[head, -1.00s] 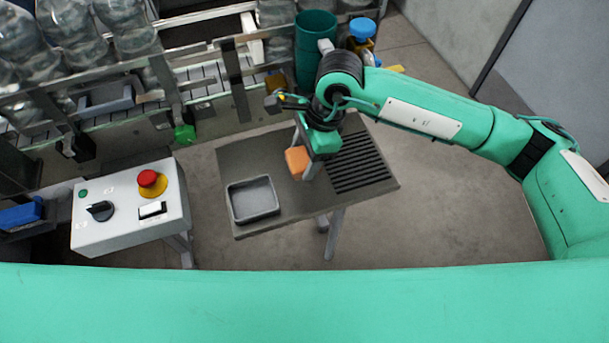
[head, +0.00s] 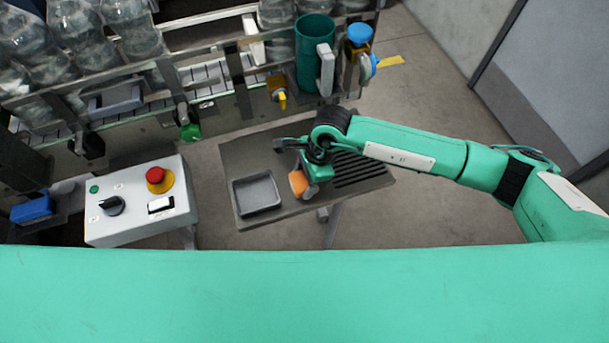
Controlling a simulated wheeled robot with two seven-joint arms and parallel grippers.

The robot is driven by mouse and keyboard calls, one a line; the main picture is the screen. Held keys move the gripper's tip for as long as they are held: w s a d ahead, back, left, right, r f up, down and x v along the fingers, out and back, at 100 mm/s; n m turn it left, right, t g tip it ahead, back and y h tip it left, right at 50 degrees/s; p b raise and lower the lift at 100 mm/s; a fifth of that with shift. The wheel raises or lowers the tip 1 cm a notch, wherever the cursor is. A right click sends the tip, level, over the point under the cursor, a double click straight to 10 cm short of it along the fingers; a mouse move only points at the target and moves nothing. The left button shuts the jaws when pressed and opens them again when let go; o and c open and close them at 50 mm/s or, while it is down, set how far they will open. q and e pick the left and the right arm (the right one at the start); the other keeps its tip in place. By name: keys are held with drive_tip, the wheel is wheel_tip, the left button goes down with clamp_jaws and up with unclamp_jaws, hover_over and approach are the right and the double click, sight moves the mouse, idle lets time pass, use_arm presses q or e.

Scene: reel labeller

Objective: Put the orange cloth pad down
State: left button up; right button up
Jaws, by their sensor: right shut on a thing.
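The orange cloth pad (head: 297,183) shows at the tip of my right gripper (head: 303,181), which is shut on it. The pad is just right of the grey tray, over the dark side table (head: 233,157). The gripper hides part of the pad, and I cannot tell whether the pad touches the table top. My left gripper is not in view.
The shallow grey tray (head: 257,194) on the table looks empty. Black slats (head: 362,172) cover the table's right part. A control box (head: 140,205) with a red button stands at left. Behind are a conveyor with clear bottles (head: 130,22) and a green container (head: 315,40).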

drive_tip(key=shift+f+b, duration=0.25)
drive_tip(key=shift+b, duration=0.05)
drive_tip(key=o, duration=1)
drive_tip(key=shift+r, duration=0.1)
drive_tip(key=shift+r, duration=0.1)
drive_tip(key=shift+r+p, duration=0.15)
drive_tip(key=shift+p, duration=0.25)
drive_tip(key=shift+b+v, duration=2.8)
drive_tip(key=shift+v, duration=3.15)
